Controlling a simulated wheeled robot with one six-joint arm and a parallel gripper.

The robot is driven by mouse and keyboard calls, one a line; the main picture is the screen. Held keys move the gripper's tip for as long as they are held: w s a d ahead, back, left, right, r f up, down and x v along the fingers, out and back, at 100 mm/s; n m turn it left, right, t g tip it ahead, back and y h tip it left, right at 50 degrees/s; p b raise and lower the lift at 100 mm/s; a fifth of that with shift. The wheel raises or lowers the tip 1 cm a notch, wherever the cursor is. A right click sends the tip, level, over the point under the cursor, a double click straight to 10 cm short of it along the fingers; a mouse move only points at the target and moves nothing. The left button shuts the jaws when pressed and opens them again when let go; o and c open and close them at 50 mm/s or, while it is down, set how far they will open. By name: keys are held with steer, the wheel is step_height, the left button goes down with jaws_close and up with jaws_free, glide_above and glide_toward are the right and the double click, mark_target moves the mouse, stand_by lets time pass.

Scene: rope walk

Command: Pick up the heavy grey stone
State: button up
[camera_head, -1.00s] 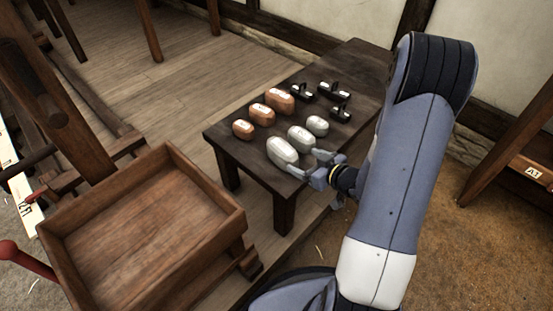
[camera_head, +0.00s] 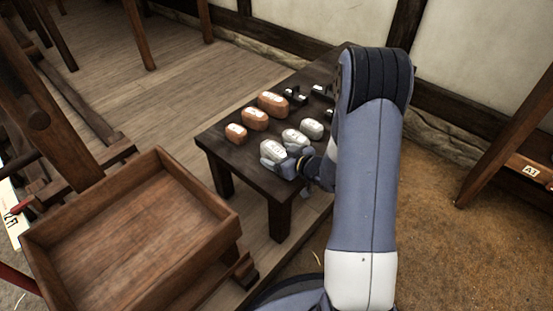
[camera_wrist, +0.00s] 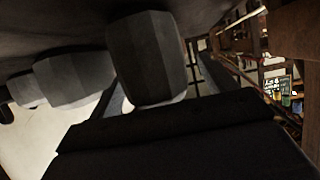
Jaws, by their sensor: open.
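Three pale grey stones with small labels stand in a row on the dark wooden table (camera_head: 243,172). The nearest grey stone (camera_head: 272,149) looks the largest; the middle one (camera_head: 294,138) and the far one (camera_head: 313,128) look smaller. The labels are too small to read. My gripper (camera_head: 280,162) is open at the nearest stone, with its fingers low beside it; I cannot tell whether they touch it. In the wrist view, the nearest stone (camera_wrist: 147,60) looms close ahead, and the other two (camera_wrist: 68,78) (camera_wrist: 25,88) recede to the left.
Three orange-brown stones (camera_head: 255,119) form a row to the left of the grey ones. Small black pieces (camera_head: 295,96) stand farther back, partly hidden by my arm. An empty wooden tray (camera_head: 130,225) stands at the left front. A wall runs behind the table.

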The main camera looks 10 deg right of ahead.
steer(key=c, duration=1.7)
steer(key=shift+r, duration=0.15)
jaws_close()
